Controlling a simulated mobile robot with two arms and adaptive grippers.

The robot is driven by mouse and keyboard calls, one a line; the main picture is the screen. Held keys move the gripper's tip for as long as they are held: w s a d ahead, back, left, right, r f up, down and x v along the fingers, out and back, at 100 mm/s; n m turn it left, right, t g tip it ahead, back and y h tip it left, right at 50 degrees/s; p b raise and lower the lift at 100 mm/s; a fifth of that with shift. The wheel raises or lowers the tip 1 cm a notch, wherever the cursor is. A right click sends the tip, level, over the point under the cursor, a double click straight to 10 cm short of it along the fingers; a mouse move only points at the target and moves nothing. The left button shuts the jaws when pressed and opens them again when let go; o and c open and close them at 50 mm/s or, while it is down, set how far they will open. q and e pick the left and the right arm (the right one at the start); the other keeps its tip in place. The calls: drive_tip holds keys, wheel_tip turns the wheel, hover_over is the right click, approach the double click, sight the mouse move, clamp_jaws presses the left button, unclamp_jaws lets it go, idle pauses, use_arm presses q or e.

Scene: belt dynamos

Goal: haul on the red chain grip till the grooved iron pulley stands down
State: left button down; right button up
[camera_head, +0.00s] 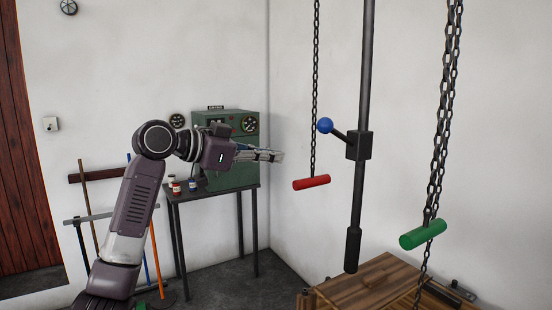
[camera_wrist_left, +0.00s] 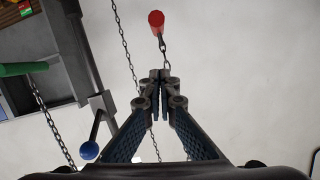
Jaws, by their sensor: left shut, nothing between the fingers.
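The red chain grip (camera_head: 311,182) is a short red bar hanging on a dark chain (camera_head: 315,80). It also shows at the top of the left wrist view (camera_wrist_left: 156,19). My left gripper (camera_head: 280,156) is shut and empty, to the left of the chain and a little higher than the red bar in the head view. In the left wrist view its closed fingertips (camera_wrist_left: 161,76) overlap the line of the chain; whether they touch it I cannot tell. I cannot make out the grooved iron pulley in either view. My right gripper is not in view.
A green grip (camera_head: 423,234) hangs on heavier chains at the right. A dark vertical rod with a blue-knobbed lever (camera_head: 325,125) hangs between the grips. A wooden crate (camera_head: 372,283) stands below. A green gauge box (camera_head: 240,135) sits on a table behind my left arm.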

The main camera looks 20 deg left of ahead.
use_arm(q)
drive_tip(key=p, duration=0.4)
hover_over(297, 182)
drive_tip(key=shift+s+d+f, duration=0.15)
drive_tip(key=shift+s+f, duration=0.25)
drive_tip(key=shift+f, duration=0.25)
drive_tip(key=shift+w+f+p, duration=0.2)
drive_tip(key=shift+f+p, duration=0.05)
drive_tip(key=shift+f, duration=0.35)
drive_tip(key=shift+w+f+p, duration=0.15)
drive_tip(key=shift+f+p, duration=0.1)
drive_tip(key=shift+f, duration=0.3)
drive_tip(key=shift+a+f+p, duration=0.15)
drive_tip(key=shift+f+p, duration=0.1)
drive_tip(key=shift+f, duration=0.25)
drive_tip(key=shift+a+f+p, duration=0.15)
drive_tip(key=shift+f+p, duration=0.05)
drive_tip(key=shift+f, duration=0.4)
drive_tip(key=shift+w+f, duration=0.1)
drive_tip(key=shift+d, duration=0.1)
drive_tip(key=shift+f, duration=0.1)
wheel_tip(297, 182, down, 27)
drive_tip(key=b, duration=1.9)
